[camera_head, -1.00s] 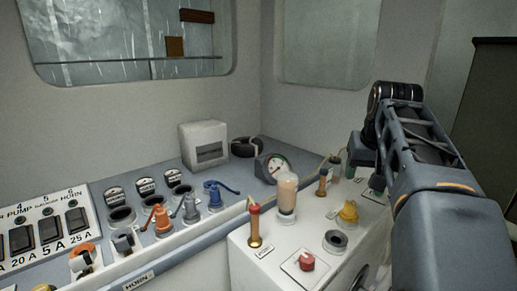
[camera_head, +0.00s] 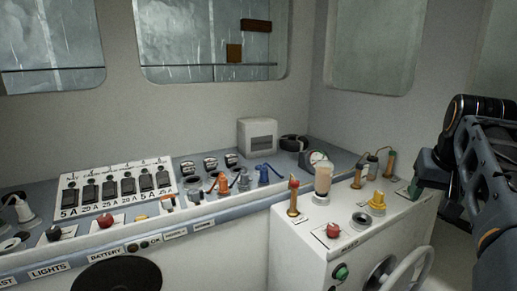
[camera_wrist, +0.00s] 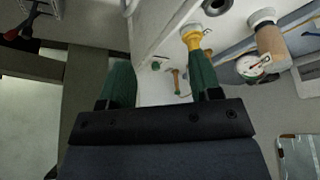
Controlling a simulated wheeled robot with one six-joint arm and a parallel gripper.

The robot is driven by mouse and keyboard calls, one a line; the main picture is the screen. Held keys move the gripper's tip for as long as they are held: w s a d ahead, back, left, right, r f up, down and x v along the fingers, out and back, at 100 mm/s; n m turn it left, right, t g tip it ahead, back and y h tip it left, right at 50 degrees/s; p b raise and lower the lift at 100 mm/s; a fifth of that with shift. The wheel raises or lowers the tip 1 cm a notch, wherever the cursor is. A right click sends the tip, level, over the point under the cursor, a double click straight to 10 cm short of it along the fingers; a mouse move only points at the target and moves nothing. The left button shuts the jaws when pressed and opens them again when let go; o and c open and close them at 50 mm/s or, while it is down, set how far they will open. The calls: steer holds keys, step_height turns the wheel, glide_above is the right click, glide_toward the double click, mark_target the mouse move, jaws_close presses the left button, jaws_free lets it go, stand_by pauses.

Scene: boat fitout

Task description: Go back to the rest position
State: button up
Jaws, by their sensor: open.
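My gripper (camera_wrist: 160,85) shows in the wrist view with its two green fingers spread apart and nothing held between them. In the head view my arm is at the right edge, and the gripper end hangs beside the right end of the white console (camera_head: 300,245), partly hidden by my arm. In the wrist view a yellow fitting (camera_wrist: 192,38) lies beyond the right fingertip; whether they touch cannot be told.
The console carries a red-topped lever (camera_head: 293,198), a beige cylinder (camera_head: 323,180), a yellow knob (camera_head: 377,201) and a red button (camera_head: 333,231). A steering wheel (camera_head: 405,268) projects from its front. A breaker panel (camera_head: 115,188) stands at left. Air above the console is clear.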

steer(key=a+f, duration=0.5)
steer(key=f, duration=0.8)
steer(key=s+a+f+n+y, duration=0.2)
steer(key=s+a+f+n, duration=0.3)
steer(key=a+f, duration=0.6)
steer(key=shift+s+a+f, duration=0.15)
steer(key=shift+s+a, duration=0.9)
steer(key=shift+a, duration=0.1)
